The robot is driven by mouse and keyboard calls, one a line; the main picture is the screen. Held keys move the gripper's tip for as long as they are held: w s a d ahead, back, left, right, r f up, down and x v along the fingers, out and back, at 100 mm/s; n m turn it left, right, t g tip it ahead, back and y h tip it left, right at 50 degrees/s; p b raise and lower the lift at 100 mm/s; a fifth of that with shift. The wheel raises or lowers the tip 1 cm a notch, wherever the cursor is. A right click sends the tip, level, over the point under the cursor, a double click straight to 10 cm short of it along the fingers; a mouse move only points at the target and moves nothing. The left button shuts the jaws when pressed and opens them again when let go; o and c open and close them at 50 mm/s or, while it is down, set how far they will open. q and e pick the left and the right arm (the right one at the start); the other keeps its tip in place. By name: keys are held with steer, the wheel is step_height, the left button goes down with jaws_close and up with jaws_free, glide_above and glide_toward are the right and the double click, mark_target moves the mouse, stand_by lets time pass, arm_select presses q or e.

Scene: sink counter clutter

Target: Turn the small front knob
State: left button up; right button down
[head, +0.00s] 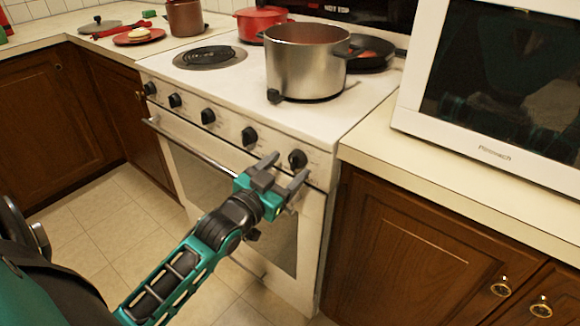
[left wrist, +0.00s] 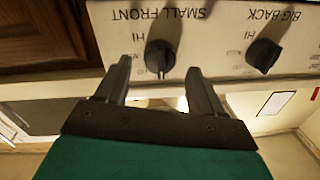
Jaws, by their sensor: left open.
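The small front knob (head: 297,159) is the rightmost black knob on the stove's white front panel. In the left wrist view the small front knob (left wrist: 160,57) sits under an upside-down "SMALL FRONT" label, its grip roughly upright in the picture. My left gripper (head: 288,166) is open just in front of it. In the left wrist view, the fingers of my left gripper (left wrist: 159,66) show on either side of the knob, with gaps. I cannot tell whether the fingertips reach its depth. My right gripper is not in view.
The big back knob (left wrist: 263,55) is beside it. The oven handle (head: 190,143) runs below the knobs. A steel pot (head: 305,65) stands on the stove, with a dark pan (head: 372,52) behind. A white microwave (head: 490,140) is on the right counter.

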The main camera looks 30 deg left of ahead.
arm_select(q)
steer(key=shift+w, duration=1.05)
steer(key=shift+c, duration=0.5)
steer(key=c, duration=1)
steer(key=shift+o, duration=0.2)
